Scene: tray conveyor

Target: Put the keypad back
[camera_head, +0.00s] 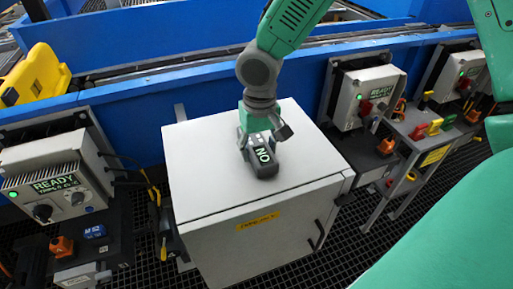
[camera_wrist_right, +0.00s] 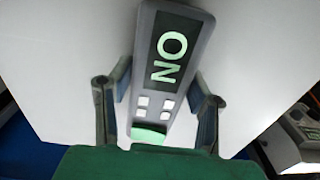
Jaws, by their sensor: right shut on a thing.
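The keypad (camera_head: 265,160) is a dark grey handset with a lit display reading "NO". It is over the white top of the cabinet (camera_head: 200,170); I cannot tell whether it touches that top. My right gripper (camera_head: 264,130) points down and is shut on the keypad. In the right wrist view, the keypad (camera_wrist_right: 165,70) lies between the two fingers of the gripper (camera_wrist_right: 160,105), with pale buttons and a green end part near the palm. My left gripper is not in view.
A control box (camera_head: 52,180) with a "READY" display stands at left, with a black stand and an orange part beside it. More control boxes (camera_head: 365,95) stand at right. A blue conveyor wall (camera_head: 140,110) runs behind. The cabinet top around the keypad is clear.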

